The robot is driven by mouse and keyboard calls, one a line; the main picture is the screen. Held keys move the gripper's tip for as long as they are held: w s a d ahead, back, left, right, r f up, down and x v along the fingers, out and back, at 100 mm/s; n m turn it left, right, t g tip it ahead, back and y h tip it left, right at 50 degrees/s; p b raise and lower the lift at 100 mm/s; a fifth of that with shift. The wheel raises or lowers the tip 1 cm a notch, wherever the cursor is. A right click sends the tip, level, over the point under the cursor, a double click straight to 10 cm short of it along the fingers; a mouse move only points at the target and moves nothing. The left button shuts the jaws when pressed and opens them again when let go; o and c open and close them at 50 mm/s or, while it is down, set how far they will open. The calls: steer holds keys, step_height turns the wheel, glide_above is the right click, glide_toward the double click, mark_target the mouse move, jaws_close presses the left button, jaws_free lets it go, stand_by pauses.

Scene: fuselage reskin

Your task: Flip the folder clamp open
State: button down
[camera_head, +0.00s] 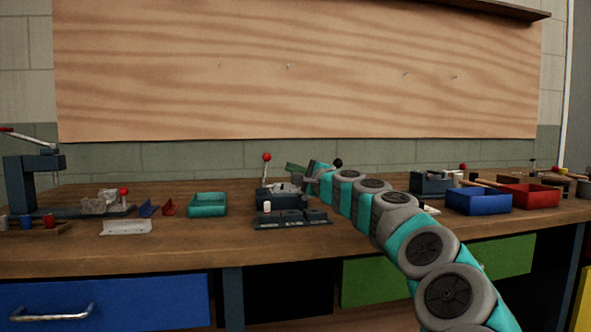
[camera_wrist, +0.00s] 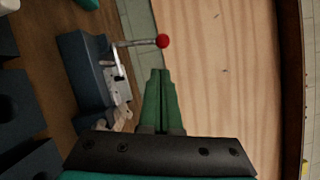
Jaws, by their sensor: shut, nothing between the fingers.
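A dark blue-grey fixture (camera_head: 282,196) with a metal clamp on top stands mid-bench; I take it as the folder clamp. Its lever stands up and ends in a red ball (camera_head: 266,157). In the wrist view the fixture (camera_wrist: 84,70) is on the left, and the silver lever points right to its red ball (camera_wrist: 162,41). My gripper (camera_head: 291,167) has green fingers and is above the fixture, just right of the lever. In the wrist view its fingertips (camera_wrist: 161,73) are together and empty, apart from the lever. The fingers and palm hide part of the fixture's near end.
A dark slotted block (camera_head: 292,218) lies in front of the fixture. A teal tray (camera_head: 208,205) is to its left, a press (camera_head: 35,180) farther left. Blue (camera_head: 479,201) and red (camera_head: 530,196) bins stand right. A wooden board (camera_head: 290,70) covers the wall behind.

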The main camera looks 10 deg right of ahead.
steer(key=shift+p+x, duration=0.8)
steer(key=shift+x, duration=2.8)
steer(key=shift+d, duration=0.1)
